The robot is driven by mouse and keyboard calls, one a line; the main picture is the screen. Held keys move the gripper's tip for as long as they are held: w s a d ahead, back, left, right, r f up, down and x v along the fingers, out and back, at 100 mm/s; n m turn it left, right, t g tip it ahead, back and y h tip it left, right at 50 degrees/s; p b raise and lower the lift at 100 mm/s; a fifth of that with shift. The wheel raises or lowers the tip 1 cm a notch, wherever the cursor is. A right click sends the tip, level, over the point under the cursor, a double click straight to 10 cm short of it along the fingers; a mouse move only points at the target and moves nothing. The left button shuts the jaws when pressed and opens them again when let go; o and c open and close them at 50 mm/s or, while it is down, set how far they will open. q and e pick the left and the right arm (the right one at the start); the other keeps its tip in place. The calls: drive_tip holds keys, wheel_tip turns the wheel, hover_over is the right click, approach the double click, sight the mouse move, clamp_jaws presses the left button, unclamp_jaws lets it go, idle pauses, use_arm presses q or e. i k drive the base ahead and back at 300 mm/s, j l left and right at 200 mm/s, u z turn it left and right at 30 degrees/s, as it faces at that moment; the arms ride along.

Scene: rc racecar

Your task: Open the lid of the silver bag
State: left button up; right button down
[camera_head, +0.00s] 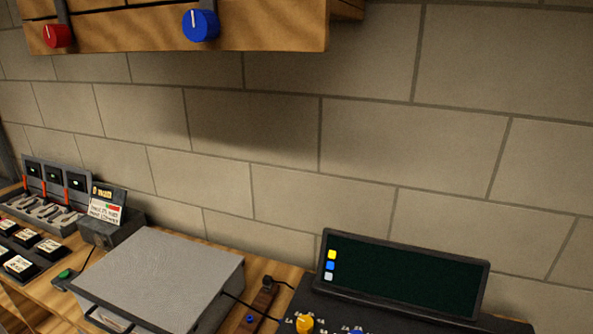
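The silver bag (160,275) is a flat, box-like grey case on the wooden workbench, at the bottom left of centre in the head view. Its textured lid lies flat and looks shut. A dark handle (108,321) shows on its front edge, partly cut off by the bottom of the picture. Neither my left nor my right gripper is in view.
A dark console with a screen (400,275) stands right of the case. A small grey device (110,225) and a switch panel (45,200) stand to its left. Cables run beside it. A wooden shelf (270,25) with red and blue knobs overhangs above.

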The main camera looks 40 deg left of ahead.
sight(157, 280)
drive_tip(key=u, duration=2.55)
drive_tip(key=j, duration=0.2)
drive_tip(key=i+z, duration=0.05)
